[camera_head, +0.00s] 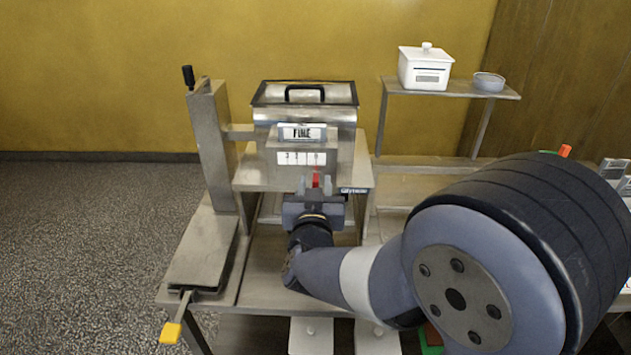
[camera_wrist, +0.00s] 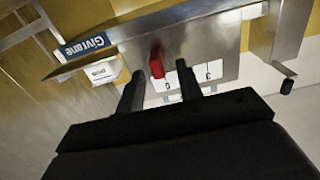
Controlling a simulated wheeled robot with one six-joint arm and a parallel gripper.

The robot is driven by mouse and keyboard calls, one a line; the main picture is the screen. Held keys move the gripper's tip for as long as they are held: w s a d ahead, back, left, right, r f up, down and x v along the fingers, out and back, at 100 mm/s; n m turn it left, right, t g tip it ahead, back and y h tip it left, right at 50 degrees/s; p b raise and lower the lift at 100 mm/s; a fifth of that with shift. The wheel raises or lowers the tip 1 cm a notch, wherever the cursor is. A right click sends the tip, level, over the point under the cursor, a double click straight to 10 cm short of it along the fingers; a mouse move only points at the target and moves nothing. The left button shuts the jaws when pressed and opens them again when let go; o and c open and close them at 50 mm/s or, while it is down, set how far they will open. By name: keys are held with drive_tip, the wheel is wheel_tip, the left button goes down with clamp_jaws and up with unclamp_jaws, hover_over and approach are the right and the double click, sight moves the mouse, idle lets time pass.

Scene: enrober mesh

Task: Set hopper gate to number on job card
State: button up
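The steel hopper (camera_head: 300,110) stands on a bench and carries a "FINE" plate (camera_head: 302,133). Below it is a white number strip (camera_head: 301,158), whose figures are too small to read surely. A red gate tab (camera_head: 316,180) sits below the strip's right part; it also shows in the wrist view (camera_wrist: 156,63). My gripper (camera_head: 315,188) is in front of the tab. In the wrist view my gripper (camera_wrist: 159,72) has its fingers apart, with the tab between or just beyond their tips and visible gaps on both sides. I cannot make out a job card.
A steel column with a black-knobbed handle (camera_head: 188,76) and a yellow-tipped lever (camera_head: 171,331) stand left. A white lidded box (camera_head: 425,68) and a bowl (camera_head: 488,82) sit on the right shelf (camera_head: 450,92). My arm hides much of the bench's right side.

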drive_tip(key=shift+w, duration=0.45)
clamp_jaws()
drive_tip(key=shift+a, duration=0.1)
